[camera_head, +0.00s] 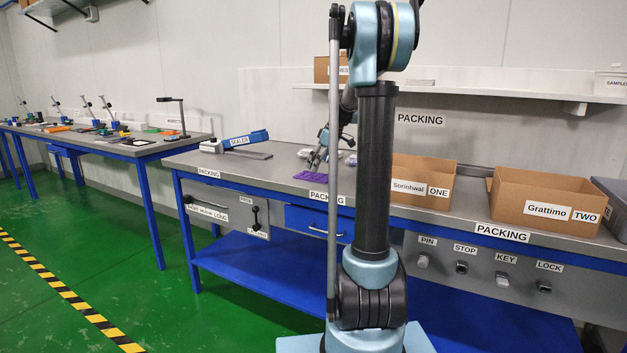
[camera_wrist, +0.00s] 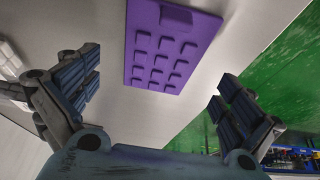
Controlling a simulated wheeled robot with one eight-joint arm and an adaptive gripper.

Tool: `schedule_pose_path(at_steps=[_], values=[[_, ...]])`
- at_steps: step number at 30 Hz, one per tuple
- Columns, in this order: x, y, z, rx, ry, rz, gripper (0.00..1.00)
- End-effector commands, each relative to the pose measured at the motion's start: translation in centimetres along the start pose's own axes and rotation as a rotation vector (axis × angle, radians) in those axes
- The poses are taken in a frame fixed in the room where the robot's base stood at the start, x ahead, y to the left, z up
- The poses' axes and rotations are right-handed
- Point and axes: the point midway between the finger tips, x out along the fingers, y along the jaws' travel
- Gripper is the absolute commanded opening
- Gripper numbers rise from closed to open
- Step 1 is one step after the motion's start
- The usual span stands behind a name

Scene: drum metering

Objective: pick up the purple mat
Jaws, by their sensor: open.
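The purple mat (camera_head: 311,184) lies flat on the grey packing table, near its front edge, left of my arm in the head view. In the wrist view the purple mat (camera_wrist: 168,50) is a rectangle with rows of raised blocks, seen at the top middle. My gripper (camera_wrist: 157,92) is open and empty, its two fingers wide apart on either side below the mat in that view. In the head view my gripper (camera_head: 318,160) hangs just above the mat's right part. I cannot tell the exact gap between them.
The packing table (camera_head: 270,172) also bears a blue sealer (camera_head: 246,140) at left, box ONE (camera_head: 422,182) and box TWO (camera_head: 545,201) at right. A whitish object (camera_wrist: 12,60) shows left in the wrist view. A shelf (camera_head: 450,95) runs above the table.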

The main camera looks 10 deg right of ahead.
Motion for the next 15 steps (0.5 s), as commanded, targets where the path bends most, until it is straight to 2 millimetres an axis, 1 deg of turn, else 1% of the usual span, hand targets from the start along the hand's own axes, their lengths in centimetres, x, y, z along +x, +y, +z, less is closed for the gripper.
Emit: schedule_pose_path(at_steps=[1, 3, 6, 9, 15], values=[[0.8, 0.0, -0.1, -0.001, 0.0, -0.001, 1.0], [1.7, 0.0, -0.1, -0.001, 0.0, -0.001, 1.0], [2.6, 0.0, -0.1, -0.001, 0.0, -0.001, 1.0], [3.1, 0.0, -0.1, 0.0, 0.0, 0.0, 1.0], [3.1, 0.0, -0.1, 0.0, 0.0, 0.0, 1.0]])
